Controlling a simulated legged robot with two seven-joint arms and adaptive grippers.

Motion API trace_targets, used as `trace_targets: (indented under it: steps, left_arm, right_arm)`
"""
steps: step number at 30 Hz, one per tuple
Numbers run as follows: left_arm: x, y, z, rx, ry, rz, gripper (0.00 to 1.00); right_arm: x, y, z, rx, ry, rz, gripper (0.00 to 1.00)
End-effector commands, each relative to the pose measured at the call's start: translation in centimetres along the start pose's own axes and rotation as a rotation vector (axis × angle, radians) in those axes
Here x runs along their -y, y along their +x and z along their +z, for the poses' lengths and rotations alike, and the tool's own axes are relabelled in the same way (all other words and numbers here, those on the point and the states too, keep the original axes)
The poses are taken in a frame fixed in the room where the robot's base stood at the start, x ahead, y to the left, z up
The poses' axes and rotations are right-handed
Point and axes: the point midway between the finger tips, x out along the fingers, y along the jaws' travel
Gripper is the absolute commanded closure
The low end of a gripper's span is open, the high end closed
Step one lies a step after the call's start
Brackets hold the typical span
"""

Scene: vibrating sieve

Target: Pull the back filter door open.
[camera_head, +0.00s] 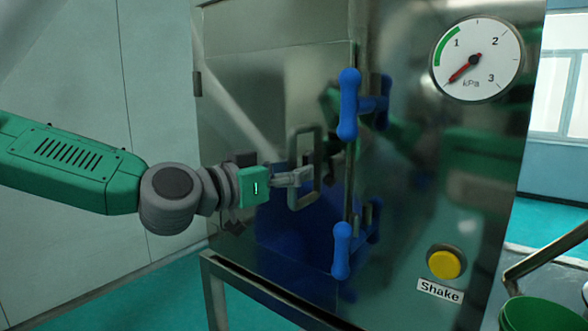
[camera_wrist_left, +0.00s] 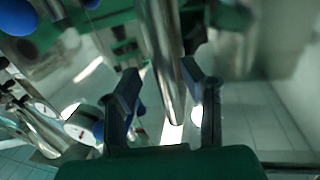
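The back filter door (camera_head: 270,95) is a shiny steel panel with a hinge at its left edge. It looks flush with the machine front. Its steel pull handle (camera_head: 303,150) is an upright loop near the right edge. My left gripper (camera_head: 296,178) is at this handle, coming from the left. In the left wrist view, the handle's bar (camera_wrist_left: 163,60) runs between the two spread fingers (camera_wrist_left: 160,95), with a clear gap on the left and closer to the right finger. Contact cannot be told. My right gripper is not in view.
Two blue-knobbed latches, an upper one (camera_head: 348,105) and a lower one (camera_head: 341,250), stand out at the door's right edge. Right of them are a pressure gauge (camera_head: 477,59) and a yellow Shake button (camera_head: 443,264). A green bin (camera_head: 540,314) is at the lower right.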

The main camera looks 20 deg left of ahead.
Motion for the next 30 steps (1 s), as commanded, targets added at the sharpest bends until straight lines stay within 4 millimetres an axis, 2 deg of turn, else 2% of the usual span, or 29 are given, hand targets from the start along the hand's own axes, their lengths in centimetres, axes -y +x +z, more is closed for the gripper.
trace_targets:
  steps: [12,14,15,30]
  left_arm:
    - [0.64,0.51,0.09,-0.004,-0.007,-0.002,0.64]
    - [0.51,0.59,0.09,-0.003,-0.006,-0.001,0.85]
    - [0.46,0.63,0.07,-0.003,-0.005,-0.001,0.99]
    - [0.54,0.64,-0.03,-0.006,-0.005,0.0,1.0]
  right_arm:
    - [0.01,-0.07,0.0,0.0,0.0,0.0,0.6]
    - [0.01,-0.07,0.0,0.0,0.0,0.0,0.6]
    - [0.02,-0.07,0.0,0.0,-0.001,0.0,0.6]
    - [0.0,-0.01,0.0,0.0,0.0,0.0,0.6]
